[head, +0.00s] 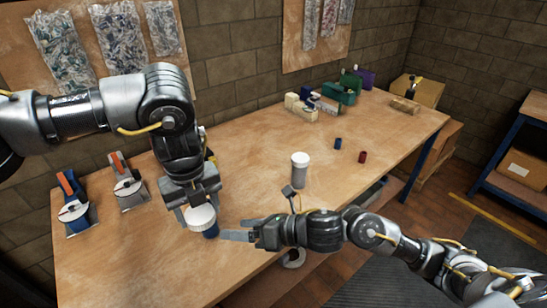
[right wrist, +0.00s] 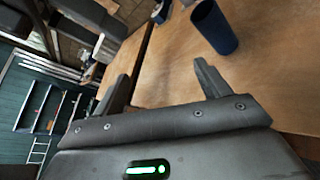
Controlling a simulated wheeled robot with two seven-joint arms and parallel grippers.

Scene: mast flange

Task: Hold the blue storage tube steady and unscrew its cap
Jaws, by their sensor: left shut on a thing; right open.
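The blue storage tube (head: 210,231) with its wide white cap (head: 201,217) is near the front edge of the workbench in the head view.
A grey tube with a white cap (head: 299,172) stands right of centre on the workbench (head: 125,262). A small blue cylinder (head: 338,143) and a red one (head: 362,157) stand behind it. A green crate (head: 342,94) is at the back. The bench's front left is clear.

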